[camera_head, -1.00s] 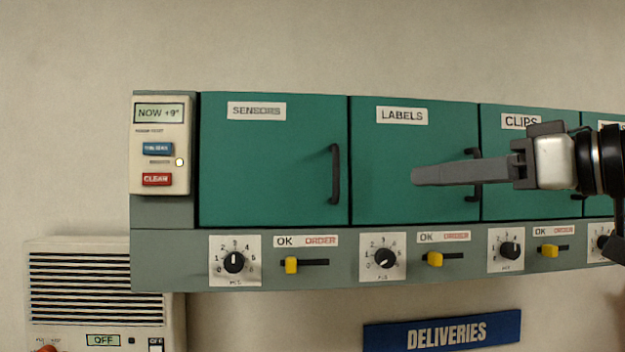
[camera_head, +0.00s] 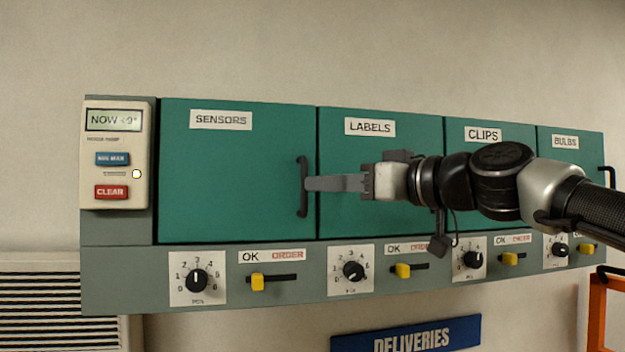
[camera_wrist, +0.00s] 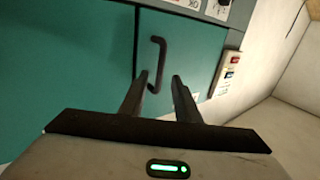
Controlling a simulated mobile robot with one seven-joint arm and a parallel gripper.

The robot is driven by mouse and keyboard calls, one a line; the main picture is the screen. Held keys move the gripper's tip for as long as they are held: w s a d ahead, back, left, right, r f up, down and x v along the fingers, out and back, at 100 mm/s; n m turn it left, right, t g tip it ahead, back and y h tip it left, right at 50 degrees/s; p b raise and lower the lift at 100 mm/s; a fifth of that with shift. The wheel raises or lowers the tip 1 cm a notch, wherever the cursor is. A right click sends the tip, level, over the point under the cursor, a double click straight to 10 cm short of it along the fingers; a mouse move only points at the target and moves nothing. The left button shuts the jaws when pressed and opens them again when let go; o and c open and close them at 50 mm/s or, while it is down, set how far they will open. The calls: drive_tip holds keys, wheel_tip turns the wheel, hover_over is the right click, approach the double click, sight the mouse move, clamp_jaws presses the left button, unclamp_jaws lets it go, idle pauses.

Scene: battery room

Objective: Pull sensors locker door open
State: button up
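The sensors locker door (camera_head: 235,170) is a teal panel with a "SENSORS" label and looks shut in the head view. Its dark upright bar handle (camera_head: 302,200) is near the door's right edge. My gripper (camera_head: 310,183) reaches in from the right, with its fingertips at the handle's middle in the head view. In the wrist view my gripper (camera_wrist: 160,77) has its two fingers apart. The handle (camera_wrist: 161,60) shows between and just beyond the fingertips, its lower end close to the left finger. I cannot tell whether they touch.
Labels (camera_head: 350,150), clips (camera_head: 485,133) and bulbs (camera_head: 568,150) lockers continue to the right. Dials and yellow sliders (camera_head: 257,282) line the strip below. A control panel (camera_head: 117,155) is on the left. An orange frame (camera_head: 597,310) stands at lower right.

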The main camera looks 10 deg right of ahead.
drive_tip(key=shift+x, duration=2.15)
drive_tip(key=shift+c, duration=0.4)
clamp_jaws()
